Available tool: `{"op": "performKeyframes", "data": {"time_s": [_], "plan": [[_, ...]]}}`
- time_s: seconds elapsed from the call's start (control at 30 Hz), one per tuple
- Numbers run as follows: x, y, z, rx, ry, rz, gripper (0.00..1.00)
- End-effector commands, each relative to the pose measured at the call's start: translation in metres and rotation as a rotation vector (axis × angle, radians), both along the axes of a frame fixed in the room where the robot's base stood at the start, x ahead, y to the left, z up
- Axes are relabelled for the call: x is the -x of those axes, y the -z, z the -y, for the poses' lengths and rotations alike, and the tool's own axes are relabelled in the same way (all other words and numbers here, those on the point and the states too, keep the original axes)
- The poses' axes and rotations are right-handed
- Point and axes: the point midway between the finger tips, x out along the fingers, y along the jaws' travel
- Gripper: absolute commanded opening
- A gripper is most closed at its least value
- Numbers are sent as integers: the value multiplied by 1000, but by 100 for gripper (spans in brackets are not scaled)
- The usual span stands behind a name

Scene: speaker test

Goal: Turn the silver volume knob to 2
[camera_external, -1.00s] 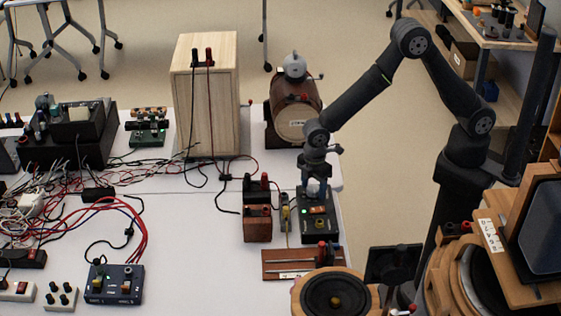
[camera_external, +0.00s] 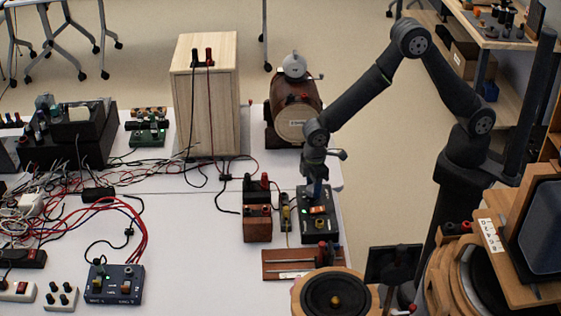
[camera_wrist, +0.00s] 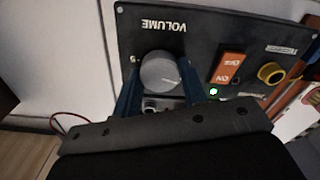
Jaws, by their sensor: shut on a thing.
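The silver volume knob (camera_wrist: 162,73) sits on a dark panel (camera_wrist: 208,32) under the word VOLUME, which appears upside down in the wrist view. My gripper (camera_wrist: 160,88) is shut on the knob, with one blue finger on each side of it. In the external view my gripper (camera_external: 315,190) points down onto the far end of the black control box (camera_external: 321,228), and the knob is hidden there.
The panel also has an orange ON/OFF switch (camera_wrist: 228,67), a lit green light (camera_wrist: 213,92) and a yellow-ringed socket (camera_wrist: 270,73). A small brown box (camera_external: 257,222) stands left of the control box. A wooden cabinet (camera_external: 205,110) and a brown barrel-shaped device (camera_external: 294,110) stand behind.

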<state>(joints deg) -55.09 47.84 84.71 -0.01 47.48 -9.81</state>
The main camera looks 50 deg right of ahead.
Motion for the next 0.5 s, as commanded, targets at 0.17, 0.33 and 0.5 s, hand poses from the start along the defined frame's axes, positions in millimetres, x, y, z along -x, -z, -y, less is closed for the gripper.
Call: {"op": "performKeyframes", "data": {"time_s": [0.17,0.33,0.5], "plan": [[0,0,0,-1,167,0,16],[0,0,0,-1,328,1,16],[0,0,0,-2,488,1,16]]}}
